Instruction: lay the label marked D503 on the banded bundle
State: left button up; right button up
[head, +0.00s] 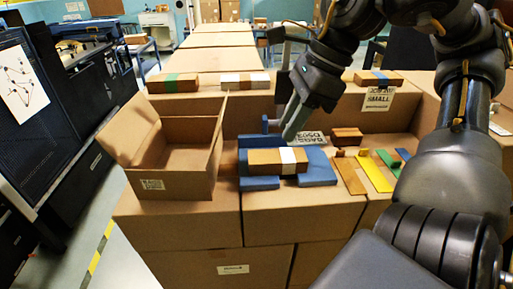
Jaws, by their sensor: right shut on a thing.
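The label (312,138) is a white card with black print that reads D503 and, above it, what looks like BAGS. My right gripper (291,122) is shut on it and holds it tilted, just above and behind the banded bundle. The banded bundle (262,161) is a brown block with a white band around its middle. It lies in a blue holder (316,173) on the cardboard boxes. Whether the label touches the bundle or holder is hard to tell. My left gripper is not in view.
An open cardboard box (172,185) stands left of the holder. Brown, yellow (375,173), green and blue strips lie to its right. Behind are bundles with green (172,82), white (245,81) and blue (378,78) bands, and a JOB sign (378,99).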

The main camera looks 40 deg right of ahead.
jog(key=w+f, duration=0.3)
jog(key=w, duration=0.4)
send_over(252, 156)
jog(key=f, duration=0.5)
jog(key=shift+s+a+f, duration=0.1)
jog(key=shift+s+f, duration=0.1)
jog(key=shift+f, duration=0.2)
jog(key=shift+w+f, duration=0.1)
jog(key=shift+f, duration=0.1)
notch_tip(252, 156, down, 2)
jog(key=shift+f, duration=0.55)
jog(key=shift+f, duration=0.1)
jog(key=o, duration=1)
jog(key=shift+c, duration=0.2)
